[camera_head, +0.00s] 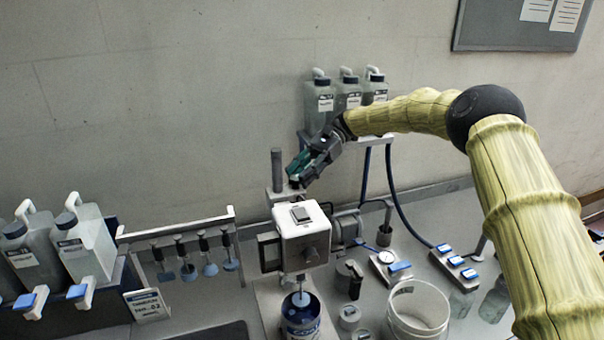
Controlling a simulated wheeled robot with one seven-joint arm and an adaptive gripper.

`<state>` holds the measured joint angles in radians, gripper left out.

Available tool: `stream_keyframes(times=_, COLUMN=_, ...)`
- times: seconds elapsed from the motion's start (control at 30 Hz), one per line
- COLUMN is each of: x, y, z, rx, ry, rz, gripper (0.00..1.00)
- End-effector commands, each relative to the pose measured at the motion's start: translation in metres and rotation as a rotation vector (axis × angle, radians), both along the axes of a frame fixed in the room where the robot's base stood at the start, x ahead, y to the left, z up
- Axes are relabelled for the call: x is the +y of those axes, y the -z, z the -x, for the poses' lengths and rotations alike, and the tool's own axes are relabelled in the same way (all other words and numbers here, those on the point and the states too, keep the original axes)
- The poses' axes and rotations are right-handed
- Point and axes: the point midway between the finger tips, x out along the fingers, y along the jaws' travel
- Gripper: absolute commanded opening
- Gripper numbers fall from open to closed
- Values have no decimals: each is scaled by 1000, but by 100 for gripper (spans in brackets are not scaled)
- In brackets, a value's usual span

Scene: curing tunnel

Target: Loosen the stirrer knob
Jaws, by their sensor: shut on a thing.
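The stirrer stands at the middle of the bench, with a white box-shaped head (287,245) and a dark upright post (277,165) behind it. My gripper (297,178) reaches in from the right, just right of the post and above the head. Its fingers are shut on a small pale part beside the post, which looks like the stirrer knob (294,177). The fingers hide most of it, so its turn cannot be seen. A blue-and-white can (300,322) stands below the head.
Bottles on a wall shelf (348,95) stand close behind my gripper. A rack of small stirrers (190,243) and large jugs (84,244) are at left.

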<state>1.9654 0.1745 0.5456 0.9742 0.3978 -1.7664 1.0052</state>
Motion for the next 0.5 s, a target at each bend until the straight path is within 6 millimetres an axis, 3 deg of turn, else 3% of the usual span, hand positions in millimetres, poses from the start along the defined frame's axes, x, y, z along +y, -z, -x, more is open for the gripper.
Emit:
stream_keyframes(times=0.1, x=0, y=0, z=0, rx=-1, ry=1, rz=-1, gripper=10)
stream_keyframes(times=0.13, x=0, y=0, z=0, rx=-1, ry=1, rz=-1, gripper=36)
stream_keyframes(times=0.23, x=0, y=0, z=0, rx=-1, ry=1, rz=-1, gripper=54)
stream_keyframes(times=0.5, x=0, y=0, z=0, rx=0, ry=1, rz=0, gripper=55)
